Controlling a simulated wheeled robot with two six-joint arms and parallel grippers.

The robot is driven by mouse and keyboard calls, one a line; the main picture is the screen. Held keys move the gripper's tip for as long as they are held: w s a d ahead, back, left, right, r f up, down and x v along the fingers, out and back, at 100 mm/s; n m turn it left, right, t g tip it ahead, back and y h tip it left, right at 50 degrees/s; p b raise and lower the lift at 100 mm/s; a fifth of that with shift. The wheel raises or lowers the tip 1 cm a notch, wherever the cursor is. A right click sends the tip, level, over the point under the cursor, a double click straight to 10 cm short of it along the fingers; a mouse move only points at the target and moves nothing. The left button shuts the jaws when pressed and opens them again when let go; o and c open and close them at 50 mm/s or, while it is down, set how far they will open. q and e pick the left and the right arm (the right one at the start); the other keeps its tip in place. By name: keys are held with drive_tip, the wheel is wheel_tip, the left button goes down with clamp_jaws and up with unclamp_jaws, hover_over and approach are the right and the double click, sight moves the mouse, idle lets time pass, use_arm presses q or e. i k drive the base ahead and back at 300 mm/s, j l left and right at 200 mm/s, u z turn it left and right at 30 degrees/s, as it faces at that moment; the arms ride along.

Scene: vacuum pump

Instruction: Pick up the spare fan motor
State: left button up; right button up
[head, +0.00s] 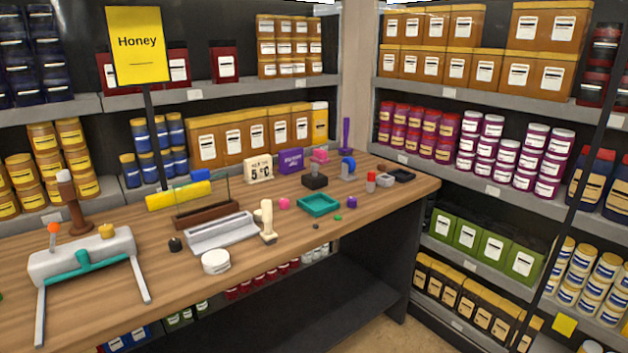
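Many small items lie on a wooden table (340,225), and I cannot tell for certain which one is the spare fan motor. Small candidates at the back right include a dark block (315,181), a blue curved piece on a grey base (348,168) and a red-topped grey piece (371,182). A small black round piece (175,244) and a white round piece (215,262) lie nearer the front. Neither of my grippers shows in the head view.
A white device with a teal bar (80,262) stands at the table's left. A grey tray (222,234), a brown holder (205,214), a cream upright piece (268,222) and a teal tray (319,205) are mid-table. Stocked shelves (470,95) stand behind. The right front tabletop is fairly clear.

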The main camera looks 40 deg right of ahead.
sight(315, 179)
drive_tip(key=i+l, duration=0.15)
drive_tip(key=l, duration=0.25)
drive_tip(key=i+l+z, duration=0.15)
drive_tip(key=l, duration=0.3)
drive_tip(key=i+l, duration=0.15)
drive_tip(key=l, duration=0.25)
drive_tip(key=i+l+z, duration=0.1)
drive_tip(key=l, duration=0.3)
drive_tip(key=i+l, duration=0.25)
drive_tip(key=l, duration=0.15)
drive_tip(key=z, duration=0.05)
